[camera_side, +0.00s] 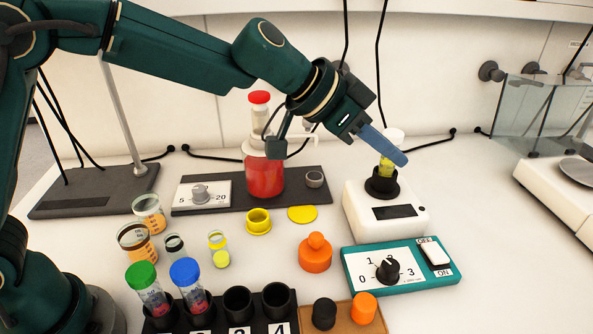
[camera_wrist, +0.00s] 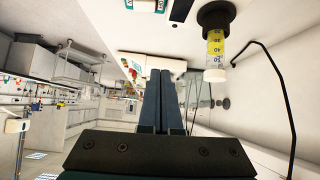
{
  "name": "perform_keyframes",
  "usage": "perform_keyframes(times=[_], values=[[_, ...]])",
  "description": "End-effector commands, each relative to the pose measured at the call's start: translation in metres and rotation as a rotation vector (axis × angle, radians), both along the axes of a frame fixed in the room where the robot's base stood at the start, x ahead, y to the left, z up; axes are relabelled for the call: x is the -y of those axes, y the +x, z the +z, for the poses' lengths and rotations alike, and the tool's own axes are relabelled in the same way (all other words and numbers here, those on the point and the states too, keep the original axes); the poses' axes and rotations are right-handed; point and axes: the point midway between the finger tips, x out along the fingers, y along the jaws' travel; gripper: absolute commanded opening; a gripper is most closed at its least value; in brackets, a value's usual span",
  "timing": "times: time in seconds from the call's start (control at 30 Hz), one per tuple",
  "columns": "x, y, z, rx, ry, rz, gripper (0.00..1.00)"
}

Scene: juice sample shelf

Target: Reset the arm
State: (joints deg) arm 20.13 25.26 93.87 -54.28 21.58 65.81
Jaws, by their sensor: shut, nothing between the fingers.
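My gripper (camera_side: 384,146) is shut and empty. Its blue fingers lie together and point down to the right, in the air near the white device with a black holder (camera_side: 383,184). A tube with yellow content and a white cap (camera_side: 389,142) stands in that holder, partly hidden behind my fingers in the side view. In the wrist view my gripper (camera_wrist: 166,75) shows its fingers side by side, and the tube (camera_wrist: 215,58) is to their right, apart from them.
A rack (camera_side: 224,317) with green- and blue-capped tubes is at the front. A teal control box (camera_side: 356,275) is at the right front. A red container (camera_side: 264,176) stands on a dark plate behind. Beakers and orange and yellow pieces stand between. Free table lies at the right front.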

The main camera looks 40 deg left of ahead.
Motion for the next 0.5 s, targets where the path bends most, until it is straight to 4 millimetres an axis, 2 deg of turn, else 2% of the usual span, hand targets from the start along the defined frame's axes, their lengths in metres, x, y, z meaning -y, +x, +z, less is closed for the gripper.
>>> perform_keyframes(times=[0.03, 0.1, 0.2, 0.33, 0.5], values=[[-0.012, -0.002, 0.020, 0.040, 0.000, 0.014, 0.00], [-0.029, -0.011, 0.043, 0.079, 0.010, 0.028, 0.00], [-0.053, -0.031, 0.065, 0.100, 0.022, 0.057, 0.00], [-0.081, -0.065, 0.078, 0.094, 0.041, 0.108, 0.00], [-0.117, -0.116, 0.074, 0.040, 0.074, 0.207, 0.00]])
